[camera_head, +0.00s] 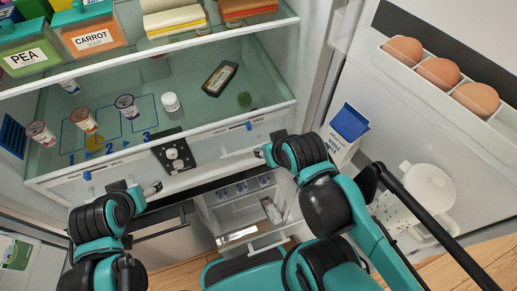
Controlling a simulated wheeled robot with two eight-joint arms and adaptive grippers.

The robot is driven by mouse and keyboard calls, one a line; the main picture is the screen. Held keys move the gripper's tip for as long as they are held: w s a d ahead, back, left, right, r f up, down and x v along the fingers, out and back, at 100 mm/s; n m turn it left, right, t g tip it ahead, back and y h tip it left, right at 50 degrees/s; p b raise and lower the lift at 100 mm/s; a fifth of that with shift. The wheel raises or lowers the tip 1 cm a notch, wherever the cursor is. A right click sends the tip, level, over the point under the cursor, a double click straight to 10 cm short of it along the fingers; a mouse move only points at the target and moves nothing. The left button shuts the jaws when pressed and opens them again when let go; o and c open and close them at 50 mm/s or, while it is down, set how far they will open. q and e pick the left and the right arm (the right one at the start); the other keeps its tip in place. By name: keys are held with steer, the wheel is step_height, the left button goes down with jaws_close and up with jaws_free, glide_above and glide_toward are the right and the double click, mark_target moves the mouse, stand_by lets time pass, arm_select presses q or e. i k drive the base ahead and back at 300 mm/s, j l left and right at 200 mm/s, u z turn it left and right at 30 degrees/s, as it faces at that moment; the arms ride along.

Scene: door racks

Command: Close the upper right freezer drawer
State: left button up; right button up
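The freezer section is below the fridge shelves. On its right side a white freezer drawer (238,238) sits pulled out, with its inside visible from above. A small pale item (271,210) is at its right side. My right gripper (262,151) is above and behind the drawer's front, near the lower edge of the fridge compartment. My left gripper (152,189) is left of the drawer, over a grey freezer front (170,238). Both grippers are small and partly hidden by my wrists, so their opening is unclear.
The open fridge door (440,120) on the right holds eggs (439,72), a milk carton (347,128) and a white pitcher (428,188). Above, a glass shelf holds several cups and jars. Labelled tubs stand at the upper left. Wooden floor shows below.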

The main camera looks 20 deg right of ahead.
mark_target(291, 196)
steer(key=k+z, duration=0.15)
steer(key=k, duration=0.4)
steer(key=k+l+z, duration=0.1)
steer(key=k+z, duration=0.25)
steer(key=k+j, duration=0.1)
steer(key=j, duration=0.25)
steer(key=k+j+z, duration=0.1)
steer(key=j, duration=0.25)
steer(key=k+j, duration=0.15)
steer(key=j, duration=0.15)
steer(key=k+j, duration=0.15)
steer(key=j, duration=0.2)
steer(key=z, duration=0.05)
